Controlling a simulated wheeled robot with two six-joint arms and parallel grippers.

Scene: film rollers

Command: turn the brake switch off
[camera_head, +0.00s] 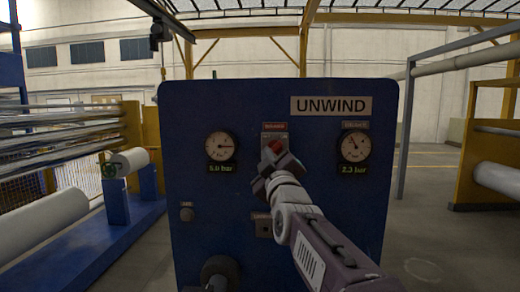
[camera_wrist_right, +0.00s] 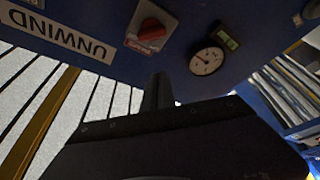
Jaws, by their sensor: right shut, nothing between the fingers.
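The brake switch is a red knob on a pale plate on the blue UNWIND panel (camera_head: 190,110). In the head view, the red knob (camera_head: 276,145) shows just above and behind my right gripper (camera_head: 268,160), which hides part of the plate. In the right wrist view, the red knob (camera_wrist_right: 152,30) lies turned across its plate, beyond the fingertips. My right gripper's fingers (camera_wrist_right: 158,92) are together with nothing between them. They appear apart from the knob, a little to its lower side in the wrist view. My left gripper is not in view.
A gauge (camera_head: 221,146) is left of the switch and another (camera_head: 354,146) right of it. A small switch (camera_head: 263,228) and a button (camera_head: 187,214) sit lower. A dark round part (camera_head: 218,270) is at the bottom.

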